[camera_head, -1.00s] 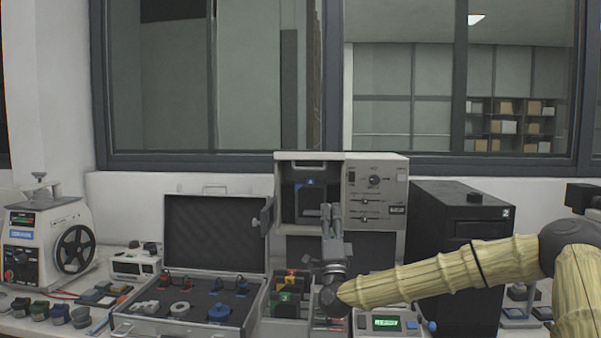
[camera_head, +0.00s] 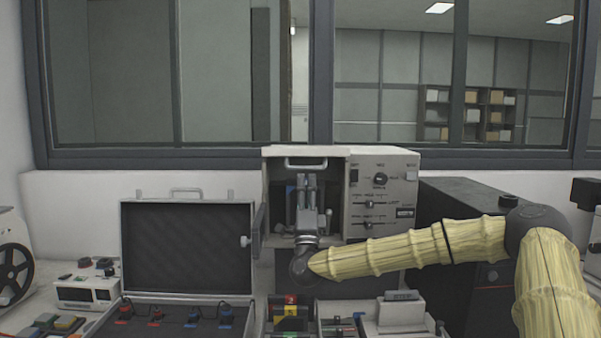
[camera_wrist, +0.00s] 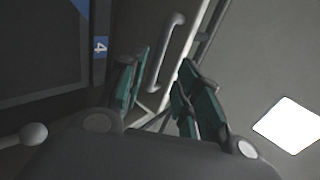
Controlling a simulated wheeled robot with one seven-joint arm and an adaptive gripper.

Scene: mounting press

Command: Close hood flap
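The press (camera_head: 385,190) is a pale grey housing with a dark open bay on its left side. A light handle (camera_head: 305,163) sits on the strip above the bay, which looks like the raised hood flap (camera_head: 335,162). My gripper (camera_head: 308,182) is upright in front of the bay, its fingertips a little below the handle. In the wrist view the fingers (camera_wrist: 160,85) are apart, with the handle (camera_wrist: 165,50) ahead of them and roughly between them. I see no clear contact. My wrist hides part of the bay.
A narrow side panel with a knob (camera_head: 245,240) stands at the bay's left edge. An open case (camera_head: 187,245) lies to the left. A black cabinet (camera_head: 465,215) stands at the right. Coloured blocks (camera_head: 290,312) and a small device (camera_head: 400,312) lie below my arm.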

